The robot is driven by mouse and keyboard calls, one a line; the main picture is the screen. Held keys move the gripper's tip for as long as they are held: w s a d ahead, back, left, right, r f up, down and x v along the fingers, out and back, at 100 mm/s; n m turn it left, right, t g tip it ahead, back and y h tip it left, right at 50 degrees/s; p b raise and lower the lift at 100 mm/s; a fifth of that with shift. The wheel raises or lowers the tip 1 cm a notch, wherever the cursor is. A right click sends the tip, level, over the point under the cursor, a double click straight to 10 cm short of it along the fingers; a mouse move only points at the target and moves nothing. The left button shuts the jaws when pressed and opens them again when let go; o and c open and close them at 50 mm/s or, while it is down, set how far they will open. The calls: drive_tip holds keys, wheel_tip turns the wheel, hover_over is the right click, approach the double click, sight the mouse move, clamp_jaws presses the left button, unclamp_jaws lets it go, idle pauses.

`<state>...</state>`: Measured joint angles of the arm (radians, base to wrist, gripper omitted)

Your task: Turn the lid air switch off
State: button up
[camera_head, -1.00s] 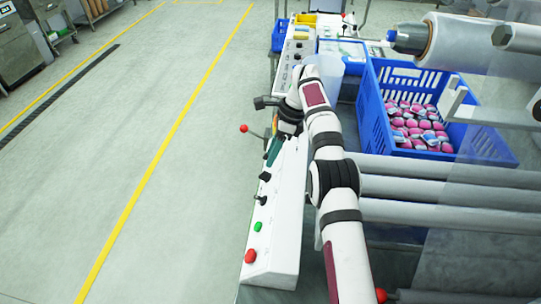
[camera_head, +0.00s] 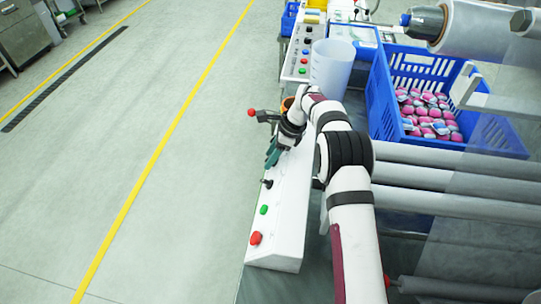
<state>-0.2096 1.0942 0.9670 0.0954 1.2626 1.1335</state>
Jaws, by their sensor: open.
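A white control panel (camera_head: 284,208) runs along the left edge of the machine. It carries a red button (camera_head: 256,238), a green button (camera_head: 264,210) and a black switch (camera_head: 267,183), in line from near to far. No label is readable, so I cannot tell which one is the lid air switch. My gripper (camera_head: 272,157) is over the far part of this panel, beyond the black switch, with its green fingers pointing down. It is open. It and my arm hide the panel's far end.
A lever with a red knob (camera_head: 252,113) sticks out left by my wrist. A white bucket (camera_head: 331,68) stands behind my arm. A blue crate (camera_head: 380,95) of pink packs and grey rollers (camera_head: 450,177) lie right.

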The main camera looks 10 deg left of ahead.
drive_tip(key=shift+a+f, duration=0.1)
drive_tip(key=shift+f, duration=0.1)
clamp_jaws()
idle(1.4)
unclamp_jaws()
drive_tip(key=shift+r, duration=0.15)
drive_tip(key=v, duration=1.5)
drive_tip(key=shift+d+r, duration=0.25)
drive_tip(key=shift+c, duration=0.3)
